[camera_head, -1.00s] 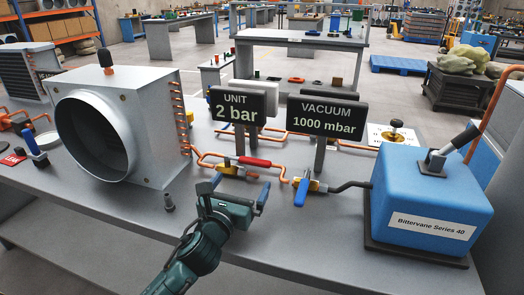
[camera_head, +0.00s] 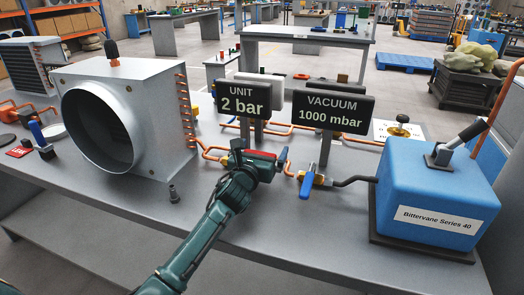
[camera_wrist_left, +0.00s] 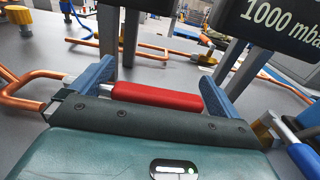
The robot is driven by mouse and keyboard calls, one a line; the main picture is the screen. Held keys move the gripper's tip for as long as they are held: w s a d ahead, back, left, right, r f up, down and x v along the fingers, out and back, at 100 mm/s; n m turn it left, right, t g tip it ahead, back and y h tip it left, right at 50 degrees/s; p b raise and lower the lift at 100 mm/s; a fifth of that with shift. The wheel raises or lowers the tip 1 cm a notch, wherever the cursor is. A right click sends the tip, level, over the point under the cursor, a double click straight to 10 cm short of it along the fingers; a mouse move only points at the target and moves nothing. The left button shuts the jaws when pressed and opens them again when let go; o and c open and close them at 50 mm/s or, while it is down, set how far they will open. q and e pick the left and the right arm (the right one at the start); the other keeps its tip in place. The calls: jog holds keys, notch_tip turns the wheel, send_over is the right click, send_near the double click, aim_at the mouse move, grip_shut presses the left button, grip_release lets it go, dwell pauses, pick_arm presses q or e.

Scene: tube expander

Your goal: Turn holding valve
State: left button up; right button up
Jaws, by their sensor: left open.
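The valve with the red handle (camera_head: 262,153) sits on the copper pipe below the "UNIT 2 bar" sign. In the left wrist view the red handle (camera_wrist_left: 157,96) lies lengthwise across the gap between my two blue fingers. My left gripper (camera_head: 256,157) is open around it, with a finger beyond each end of the handle; I cannot tell whether they touch it. The gripper body hides most of the valve body in the head view. A second valve with a blue handle (camera_head: 307,187) stands to the right, its handle pointing down. My right gripper is not in view.
The "UNIT 2 bar" sign (camera_head: 243,100) and the "VACUUM 1000 mbar" sign (camera_head: 333,114) stand close behind the valves. The blue pump (camera_head: 437,194) is at the right, the grey heat exchanger (camera_head: 155,140) at the left. The bench front is mostly clear.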

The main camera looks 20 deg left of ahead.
pick_arm(q)
jog(key=shift+c, duration=0.2)
jog(key=shift+c, duration=0.8)
jog(key=c, duration=1.1)
jog(key=shift+s+p, duration=0.1)
jog(key=shift+p, duration=0.2)
